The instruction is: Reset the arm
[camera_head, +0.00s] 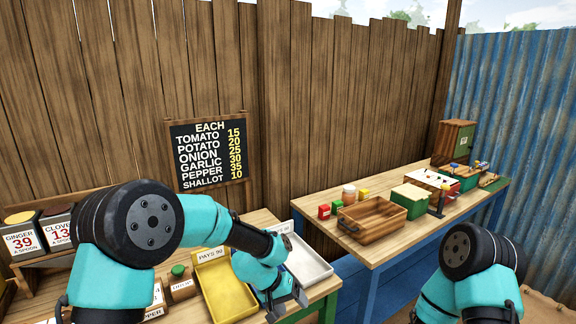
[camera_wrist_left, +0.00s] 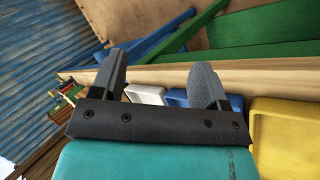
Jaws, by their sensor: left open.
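My left arm comes in from the left, and my left gripper (camera_head: 288,304) is low over the front table, between the yellow tray and the white tray. It is open and empty. In the left wrist view its two dark fingers (camera_wrist_left: 157,78) stand well apart with nothing between them. The yellow tray (camera_head: 226,288) has a "PAYS 90" card at its back. The white tray (camera_head: 306,262) is just right of the gripper. My right arm shows only as a bent link at the lower right; its gripper is out of view.
A price board (camera_head: 208,152) hangs on the plank fence. Spice bins labelled ginger (camera_head: 22,238) and clove stand at left.

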